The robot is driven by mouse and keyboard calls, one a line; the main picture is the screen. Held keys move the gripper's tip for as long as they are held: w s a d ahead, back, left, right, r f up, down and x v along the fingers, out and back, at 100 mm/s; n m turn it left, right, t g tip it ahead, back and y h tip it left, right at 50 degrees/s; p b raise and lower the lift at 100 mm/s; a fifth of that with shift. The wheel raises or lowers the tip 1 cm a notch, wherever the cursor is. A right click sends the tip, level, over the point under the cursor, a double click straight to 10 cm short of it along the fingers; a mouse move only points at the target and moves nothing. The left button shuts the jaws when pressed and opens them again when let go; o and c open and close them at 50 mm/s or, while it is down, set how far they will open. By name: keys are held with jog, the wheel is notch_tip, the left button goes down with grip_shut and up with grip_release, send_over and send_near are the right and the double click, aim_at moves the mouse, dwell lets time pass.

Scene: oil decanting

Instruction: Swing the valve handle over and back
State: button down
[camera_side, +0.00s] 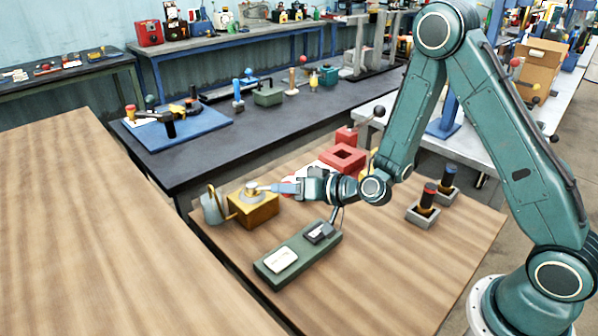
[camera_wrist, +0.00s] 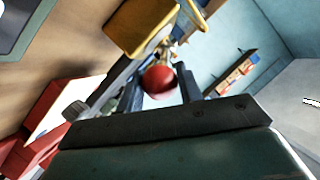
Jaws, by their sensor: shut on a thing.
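The valve stands on a brass-coloured box (camera_side: 255,211) on the wooden table in the side view; the box also shows at the top of the wrist view (camera_wrist: 140,25). A light handle reaches from the round fitting (camera_side: 252,188) on the box to my gripper (camera_side: 278,188). In the wrist view, the handle's red ball knob (camera_wrist: 160,82) lies between the two fingers of my gripper (camera_wrist: 158,88). My gripper is shut on this knob, to the right of the box in the side view. The fingers hide the knob in the side view.
A grey can (camera_side: 212,207) stands left of the box. A green base (camera_side: 310,245) with a white plate and lever lies in front. A red square block (camera_side: 343,158) sits behind my wrist, and two grey holders (camera_side: 423,216) with dark cylinders stand right. The table's front right is clear.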

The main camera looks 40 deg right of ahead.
jog(key=shift+s+a, duration=0.1)
jog(key=shift+a, duration=0.25)
jog(key=shift+s+a+r, duration=0.1)
jog(key=shift+a+r, duration=0.05)
jog(key=shift+a, duration=0.4)
dwell(0.4)
jog(key=c, duration=1)
grip_release()
jog(key=shift+o, duration=0.2)
jog(key=shift+d, duration=0.1)
jog(key=shift+s, duration=0.1)
